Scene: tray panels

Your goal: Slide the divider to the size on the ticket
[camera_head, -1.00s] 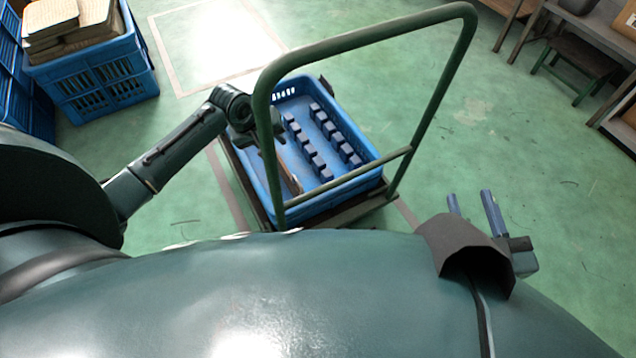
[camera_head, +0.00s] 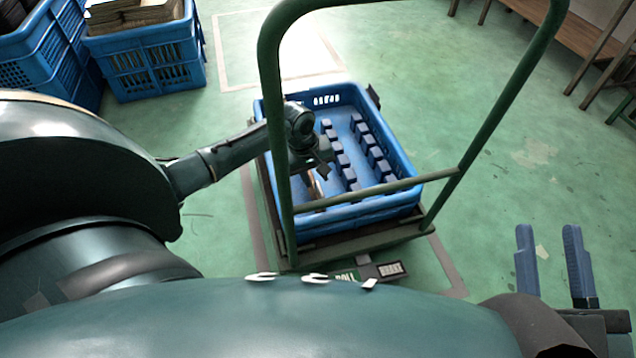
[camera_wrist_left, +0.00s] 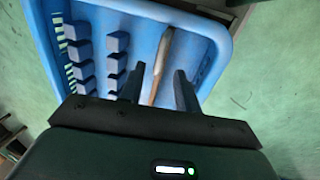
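The divider is a thin brown panel (camera_wrist_left: 163,62) on edge inside the blue crate (camera_wrist_left: 215,28). In the head view a small piece of the divider (camera_head: 314,188) shows below my left gripper (camera_head: 322,172). In the left wrist view my left gripper (camera_wrist_left: 159,82) is open, with the divider's near end between its two fingers. I cannot tell whether they touch it. Two rows of dark blue notched blocks (camera_head: 377,152) line the crate floor. My right gripper (camera_head: 550,235) is open and empty, outside the crate at the right. I cannot make out a size ticket.
The crate sits on a cart whose green handle (camera_head: 505,105) arches in front of it. A small label with lettering (camera_head: 390,269) is at the cart's near side. Blue crates (camera_head: 150,65) stand at the back left.

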